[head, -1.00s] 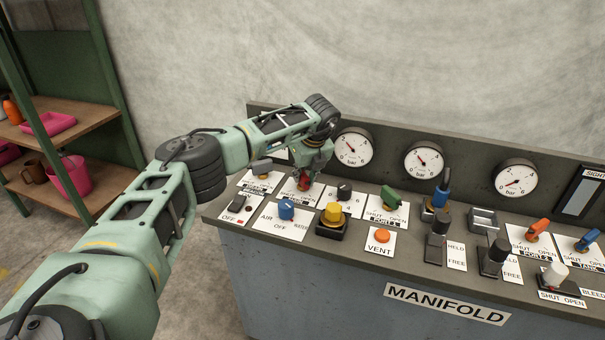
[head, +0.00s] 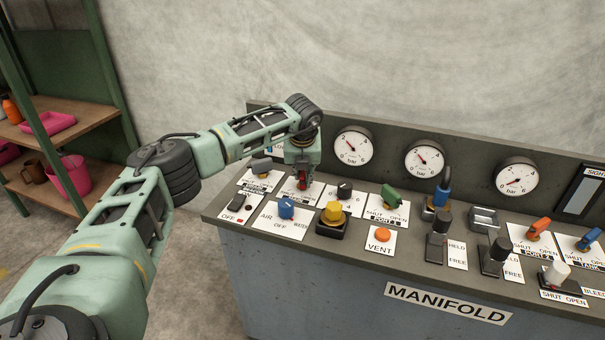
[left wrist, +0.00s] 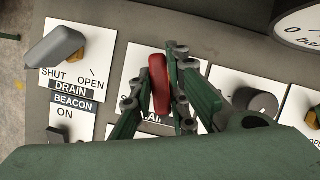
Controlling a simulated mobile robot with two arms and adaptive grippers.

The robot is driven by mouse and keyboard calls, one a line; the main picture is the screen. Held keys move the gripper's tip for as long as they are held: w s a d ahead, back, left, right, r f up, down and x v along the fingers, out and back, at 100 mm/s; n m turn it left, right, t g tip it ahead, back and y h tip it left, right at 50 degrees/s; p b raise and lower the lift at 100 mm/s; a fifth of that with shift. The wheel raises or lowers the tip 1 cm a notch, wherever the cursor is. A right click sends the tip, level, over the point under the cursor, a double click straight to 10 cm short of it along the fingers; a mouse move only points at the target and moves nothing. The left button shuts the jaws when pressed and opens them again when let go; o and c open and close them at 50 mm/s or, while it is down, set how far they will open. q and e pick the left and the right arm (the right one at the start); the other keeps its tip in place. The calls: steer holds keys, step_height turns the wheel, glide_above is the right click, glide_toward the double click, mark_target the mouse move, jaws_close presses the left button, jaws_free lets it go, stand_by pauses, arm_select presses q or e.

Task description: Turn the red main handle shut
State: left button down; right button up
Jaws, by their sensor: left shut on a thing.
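The red main handle (left wrist: 159,85) stands on a white plate at the back left of the panel. In the left wrist view it points nearly straight up the picture, between the two fingers of my left gripper (left wrist: 158,92). The gripper is shut on the handle. Most of the plate's lettering is hidden behind the fingers. In the head view my left gripper (head: 302,183) comes down onto the red handle (head: 302,179), which shows only as a small red patch. My right gripper is not in view.
A grey DRAIN handle (left wrist: 54,47) stands close to the left of the gripper. A black knob (head: 344,190) and a green handle (head: 390,195) stand to the right. The blue knob (head: 286,208) and yellow button (head: 333,212) are in front. Gauges (head: 353,147) line the backboard.

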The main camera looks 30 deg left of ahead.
arm_select(q)
steer(key=m+h, duration=0.1)
steer(key=m, duration=0.2)
steer(key=shift+m+t, duration=0.3)
steer(key=shift+m, duration=0.1)
steer(key=m+h, duration=0.1)
steer(key=m, duration=0.1)
steer(key=shift+m, duration=0.3)
steer(key=m+h, duration=0.1)
steer(key=m, duration=0.2)
steer(key=shift+h, duration=0.4)
steer(key=shift+m+h, duration=0.4)
steer(key=shift+m, duration=1.3)
steer(key=c, duration=1.7)
jaws_free()
